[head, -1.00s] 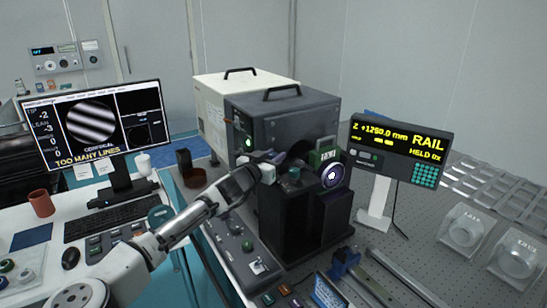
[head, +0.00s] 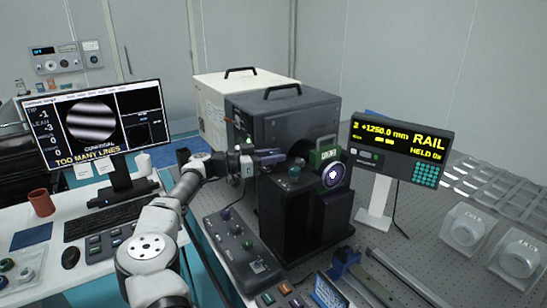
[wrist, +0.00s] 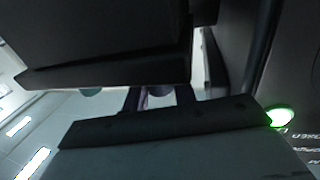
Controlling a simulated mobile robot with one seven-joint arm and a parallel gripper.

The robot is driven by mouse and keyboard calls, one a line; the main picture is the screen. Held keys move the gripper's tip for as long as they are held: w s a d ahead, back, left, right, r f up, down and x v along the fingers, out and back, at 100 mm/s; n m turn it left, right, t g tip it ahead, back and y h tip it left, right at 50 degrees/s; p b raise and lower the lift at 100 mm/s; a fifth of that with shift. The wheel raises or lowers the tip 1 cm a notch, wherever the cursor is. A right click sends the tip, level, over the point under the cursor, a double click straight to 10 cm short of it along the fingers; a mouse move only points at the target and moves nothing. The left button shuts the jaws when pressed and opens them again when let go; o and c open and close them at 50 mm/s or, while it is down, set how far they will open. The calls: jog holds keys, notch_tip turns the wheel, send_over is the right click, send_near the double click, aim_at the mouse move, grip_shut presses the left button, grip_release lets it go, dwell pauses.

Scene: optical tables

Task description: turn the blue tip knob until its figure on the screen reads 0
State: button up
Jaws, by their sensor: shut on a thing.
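The screen (head: 95,125) at the left reads TIP -1 and LEAN -3, with the two figures below at 0. It shows a round patch of nearly level dark and light bands and the words TOO MANY LINES. My gripper (head: 271,157) is at the dark instrument, shut on the blue tip knob. The knob itself is hidden by the jaws in the head view. In the wrist view my gripper's dark jaws (wrist: 158,97) fill much of the picture, and the knob cannot be made out clearly.
A teal knob (head: 293,172) and a round purple-lit aperture (head: 333,176) are close to the right of my gripper. A grey control box (head: 240,240) lies below my arm. The rail display (head: 402,147) stands at the right. A green lamp (wrist: 282,117) glows beside the jaws.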

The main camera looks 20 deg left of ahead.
jog(key=shift+m+g+h, duration=0.4)
jog(key=shift+m+g, duration=0.1)
jog(key=shift+g, duration=0.1)
jog(key=o, duration=1)
jog(key=shift+c, duration=0.2)
